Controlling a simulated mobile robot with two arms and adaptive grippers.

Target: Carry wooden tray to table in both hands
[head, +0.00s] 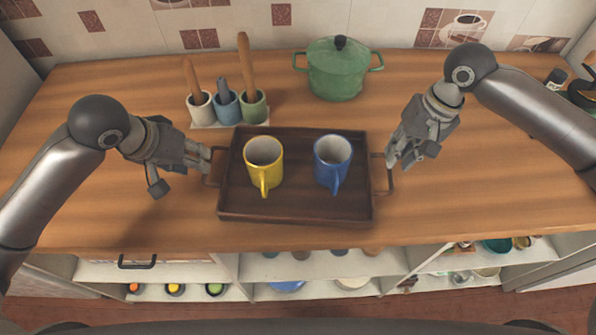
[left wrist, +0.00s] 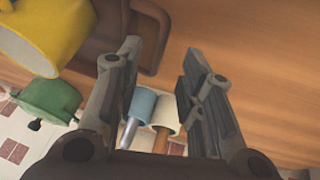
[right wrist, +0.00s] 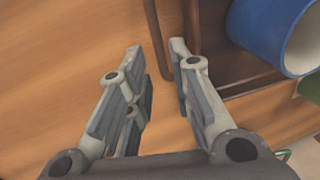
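The dark brown wooden tray (head: 295,212) lies flat on the wooden counter, with a yellow mug (head: 264,165) and a blue mug (head: 332,162) upright on it. My left gripper (head: 182,172) is open and empty beside the tray's left handle (head: 212,168). In the left wrist view that handle (left wrist: 152,35) shows near one fingertip. My right gripper (head: 410,157) is open beside the right handle (head: 390,178). In the right wrist view the handle's bar (right wrist: 155,40) shows between the fingertips. I cannot tell whether either gripper touches its handle.
Three utensil cups (head: 227,108) stand on a small pale base behind the tray's left side. A green lidded pot (head: 338,75) stands at the back. The counter (head: 480,190) is clear at front right. Shelves below hold several dishes. No separate table is seen.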

